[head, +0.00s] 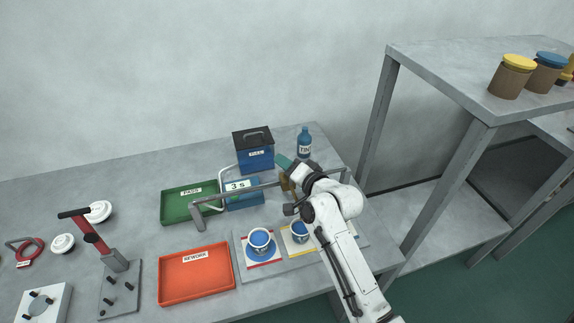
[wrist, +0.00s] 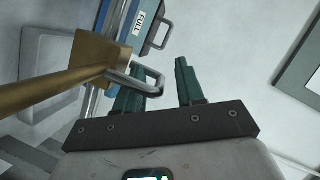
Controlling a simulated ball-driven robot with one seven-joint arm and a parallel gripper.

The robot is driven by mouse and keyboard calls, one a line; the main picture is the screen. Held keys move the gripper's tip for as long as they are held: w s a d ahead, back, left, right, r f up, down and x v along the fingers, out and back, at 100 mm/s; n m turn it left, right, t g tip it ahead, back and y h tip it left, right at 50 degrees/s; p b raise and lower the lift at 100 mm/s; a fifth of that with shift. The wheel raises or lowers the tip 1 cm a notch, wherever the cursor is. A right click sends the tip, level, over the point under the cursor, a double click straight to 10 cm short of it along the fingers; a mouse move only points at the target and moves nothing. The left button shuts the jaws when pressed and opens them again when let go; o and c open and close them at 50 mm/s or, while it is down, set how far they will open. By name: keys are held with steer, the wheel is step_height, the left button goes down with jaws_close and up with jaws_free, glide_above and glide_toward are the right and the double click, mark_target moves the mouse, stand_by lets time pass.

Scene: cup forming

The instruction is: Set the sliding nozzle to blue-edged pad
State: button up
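The sliding nozzle (head: 285,184) is a brass piece on a grey rail (head: 250,189) above the table. In the wrist view its brass block (wrist: 100,57) carries a U-shaped metal handle (wrist: 150,75). My gripper (wrist: 160,78) is open, with its teal fingers apart. The handle's end reaches into the gap near the left finger; I cannot tell whether it touches. In the head view my gripper (head: 286,166) is beside the nozzle. A red-edged pad (head: 266,265) and a yellow-edged pad (head: 299,251) each hold a blue-filled cup. My arm hides the blue-edged pad.
A green PASS tray (head: 177,217) and orange REWORK tray (head: 195,292) lie left. A blue 3 s box (head: 244,199), dark blue FULL box (head: 257,160) and blue bottle (head: 304,145) stand behind. A red-handled press (head: 97,243) stands at left. A grey shelf (head: 470,75) rises at right.

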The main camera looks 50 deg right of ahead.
steer(key=shift+c, duration=0.5)
jaws_close()
steer(key=shift+s+f, duration=0.1)
steer(key=s+d+b, duration=0.1)
steer(key=s+d, duration=0.1)
steer(key=d, duration=0.1)
steer(key=s+d+b, duration=0.1)
steer(key=s+d, duration=0.1)
steer(key=d, duration=0.1)
steer(key=s+d+b, duration=0.2)
steer(key=d, duration=0.1)
steer(key=shift+s+d, duration=0.25)
steer(key=shift+d, duration=0.15)
steer(key=shift+o, duration=0.5)
jaws_free()
steer(key=shift+d, duration=0.1)
steer(key=shift+s, duration=0.1)
steer(key=b+v, duration=0.1)
steer(key=v, duration=0.9)
steer(key=shift+s, duration=0.35)
